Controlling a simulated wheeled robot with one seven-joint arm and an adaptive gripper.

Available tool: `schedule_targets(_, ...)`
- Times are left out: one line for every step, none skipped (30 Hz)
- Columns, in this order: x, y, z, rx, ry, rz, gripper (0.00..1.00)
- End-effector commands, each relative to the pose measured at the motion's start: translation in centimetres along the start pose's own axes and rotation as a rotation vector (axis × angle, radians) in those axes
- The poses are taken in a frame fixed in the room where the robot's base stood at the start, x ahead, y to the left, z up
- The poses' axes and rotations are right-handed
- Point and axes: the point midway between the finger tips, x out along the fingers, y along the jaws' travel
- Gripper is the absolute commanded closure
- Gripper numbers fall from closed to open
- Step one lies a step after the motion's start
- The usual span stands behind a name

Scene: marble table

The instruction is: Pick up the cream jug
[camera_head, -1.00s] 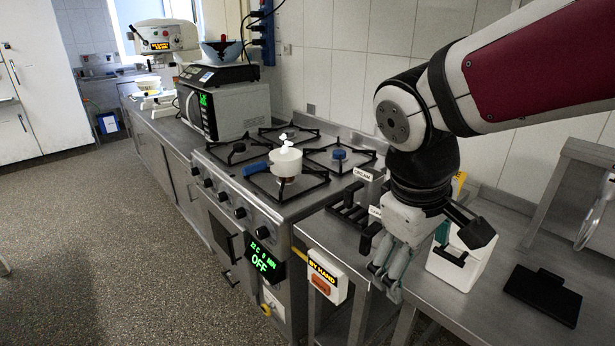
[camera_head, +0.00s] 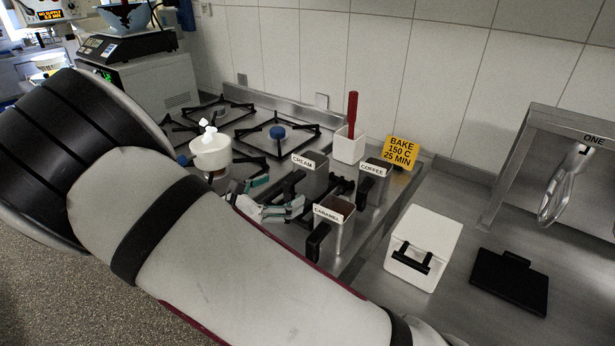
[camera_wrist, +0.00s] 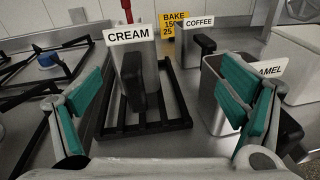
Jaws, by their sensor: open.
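The cream jug (camera_head: 312,180) is a metal jug with a black handle and a white CREAM label, standing upright on a black rack beside the stove. In the wrist view the cream jug (camera_wrist: 146,66) is straight ahead, its black handle facing me. My gripper (camera_head: 268,198) is just left of and in front of the jug in the head view. In the wrist view my gripper (camera_wrist: 165,115) has its teal-padded fingers wide apart, with the handle between them in the picture. The fingers are empty, and no contact with the jug shows.
The caramel jug (camera_head: 338,232) stands close by on the right, near my right finger in the wrist view. The coffee jug (camera_head: 374,178) is behind. A white pot (camera_head: 211,152) is on the stove. A white box (camera_head: 424,246) and a black scale-like plate (camera_head: 510,280) lie right.

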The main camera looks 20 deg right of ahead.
Motion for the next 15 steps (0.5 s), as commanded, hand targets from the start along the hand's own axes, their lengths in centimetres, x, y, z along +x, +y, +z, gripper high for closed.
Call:
schedule_targets(-0.6, 0.8, -0.7, -0.033, -0.032, 0.038, 0.10)
schedule_targets(-0.9, 1.3, -0.9, -0.047, -0.047, 0.056, 0.10)
schedule_targets(-1.2, 1.7, -1.2, -0.064, -0.063, 0.075, 0.10)
schedule_targets(-1.3, 1.9, -1.4, -0.074, -0.073, 0.087, 0.10)
schedule_targets(-1.4, 2.2, -1.5, -0.081, -0.081, 0.096, 0.10)
schedule_targets(-1.4, 2.3, -1.6, -0.088, -0.089, 0.103, 0.10)
schedule_targets(-1.2, 2.5, -1.6, -0.091, -0.092, 0.107, 0.10)
schedule_targets(-1.0, 2.5, -1.6, -0.093, -0.094, 0.109, 0.10)
schedule_targets(-0.5, 2.6, -1.5, -0.094, -0.096, 0.110, 0.10)
schedule_targets(-0.1, 2.7, -1.5, -0.094, -0.096, 0.110, 0.10)
schedule_targets(0.4, 2.7, -1.4, -0.094, -0.096, 0.109, 0.10)
schedule_targets(1.2, 2.8, -1.4, -0.093, -0.095, 0.108, 0.10)
schedule_targets(1.9, 2.8, -1.3, -0.093, -0.095, 0.108, 0.10)
schedule_targets(2.4, 2.9, -1.3, -0.093, -0.096, 0.108, 0.10)
schedule_targets(3.2, 3.0, -1.2, -0.093, -0.095, 0.107, 0.10)
